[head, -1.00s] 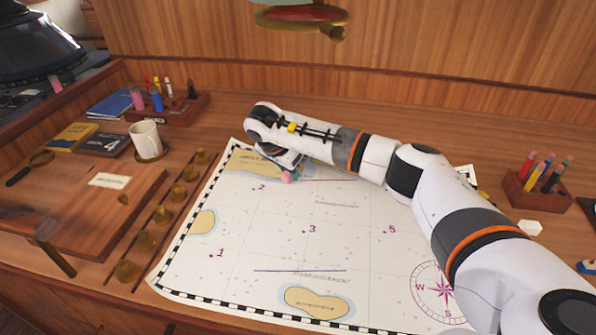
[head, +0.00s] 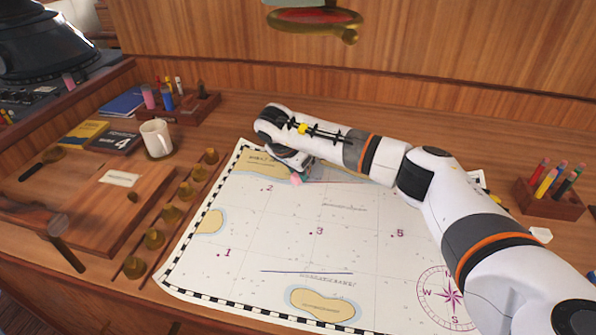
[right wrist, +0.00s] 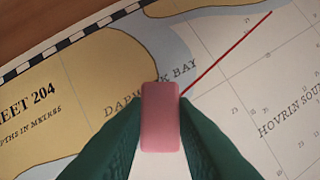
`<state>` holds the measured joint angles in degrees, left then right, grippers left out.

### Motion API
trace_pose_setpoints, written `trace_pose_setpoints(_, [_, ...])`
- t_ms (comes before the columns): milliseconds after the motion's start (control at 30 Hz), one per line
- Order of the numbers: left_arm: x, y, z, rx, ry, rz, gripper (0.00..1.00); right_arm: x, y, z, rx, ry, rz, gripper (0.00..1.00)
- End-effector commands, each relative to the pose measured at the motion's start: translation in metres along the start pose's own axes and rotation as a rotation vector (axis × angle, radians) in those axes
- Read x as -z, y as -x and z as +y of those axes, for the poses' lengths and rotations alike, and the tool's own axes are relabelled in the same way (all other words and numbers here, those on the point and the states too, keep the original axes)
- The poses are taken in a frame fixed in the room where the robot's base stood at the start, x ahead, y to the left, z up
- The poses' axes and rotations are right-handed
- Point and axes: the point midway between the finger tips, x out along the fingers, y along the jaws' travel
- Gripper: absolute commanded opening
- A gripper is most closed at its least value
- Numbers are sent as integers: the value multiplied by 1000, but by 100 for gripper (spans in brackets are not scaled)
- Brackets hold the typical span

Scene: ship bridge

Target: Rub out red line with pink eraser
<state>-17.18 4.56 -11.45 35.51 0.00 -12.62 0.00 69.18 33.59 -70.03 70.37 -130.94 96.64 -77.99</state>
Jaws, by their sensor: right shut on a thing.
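The pink eraser (right wrist: 160,116) is held between the green fingers of my right gripper (right wrist: 160,130) in the right wrist view. In the head view the eraser (head: 296,179) shows as a small pink spot under my right gripper (head: 297,170), over the upper left of the chart (head: 280,220). The red line (right wrist: 226,54) runs up and right from beside the eraser's right edge. In the head view it is faint and partly behind my right arm. I cannot tell whether the eraser presses on the paper. My left gripper is not in view.
A blue line (head: 305,272) lies lower on the chart. Brass weights (head: 171,214) stand along the chart's left side. A white mug (head: 156,138) and books (head: 112,141) are further left. A pen holder (head: 549,200) and a white block (head: 540,235) are at right.

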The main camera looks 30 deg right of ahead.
Motion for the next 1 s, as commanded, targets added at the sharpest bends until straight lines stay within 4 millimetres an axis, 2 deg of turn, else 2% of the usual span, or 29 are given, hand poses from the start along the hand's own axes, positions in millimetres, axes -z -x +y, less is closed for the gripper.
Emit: trace_pose_setpoints(1000, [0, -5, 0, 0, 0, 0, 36, 3, -7, 0, 0, -1, 0, 5])
